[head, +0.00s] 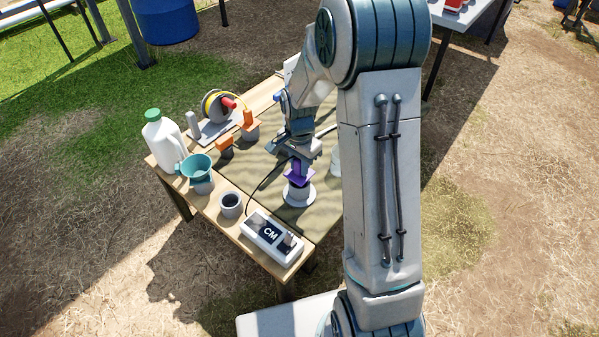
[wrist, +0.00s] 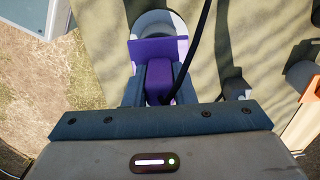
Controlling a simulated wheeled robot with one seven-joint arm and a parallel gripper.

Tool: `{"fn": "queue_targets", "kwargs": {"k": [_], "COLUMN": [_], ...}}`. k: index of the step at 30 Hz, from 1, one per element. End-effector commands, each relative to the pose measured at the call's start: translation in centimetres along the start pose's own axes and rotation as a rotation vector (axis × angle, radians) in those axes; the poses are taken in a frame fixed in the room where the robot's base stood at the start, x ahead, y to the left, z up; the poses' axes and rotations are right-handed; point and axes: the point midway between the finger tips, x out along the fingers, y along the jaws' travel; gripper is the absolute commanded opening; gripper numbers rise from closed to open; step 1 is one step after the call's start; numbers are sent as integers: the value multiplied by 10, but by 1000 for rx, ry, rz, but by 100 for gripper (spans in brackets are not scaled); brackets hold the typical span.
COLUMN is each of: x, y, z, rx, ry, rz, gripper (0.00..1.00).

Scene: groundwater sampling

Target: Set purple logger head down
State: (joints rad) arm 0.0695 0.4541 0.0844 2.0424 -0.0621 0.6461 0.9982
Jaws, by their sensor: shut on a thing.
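The purple logger head (head: 298,174) is between the fingers of my gripper (head: 299,160), over the mat-covered part of the wooden table (head: 252,194). In the wrist view the purple logger head (wrist: 160,78) sits between both fingers of my gripper (wrist: 160,92). A pale round, flanged piece (head: 299,195) is directly below the purple head; it also shows beyond the head in the wrist view (wrist: 158,22). I cannot tell whether the head touches it. A dark cable (wrist: 196,50) runs close beside the head.
Left on the table are a white jug (head: 163,142), teal funnel (head: 197,165), grey cup (head: 231,205) and CM meter (head: 272,237). Behind are a cable reel (head: 217,106) and two orange-topped pieces, one nearer (head: 226,147), one farther (head: 249,127). My arm hides the table's right side.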

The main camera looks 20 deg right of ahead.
Motion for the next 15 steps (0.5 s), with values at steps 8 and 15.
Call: {"fn": "queue_targets", "kwargs": {"k": [8, 15], "x": [24, 28], "y": [0, 0], "z": [0, 0], "rx": [1, 0], "ry": [-1, -1], "rz": [0, 1], "gripper": [0, 0]}}
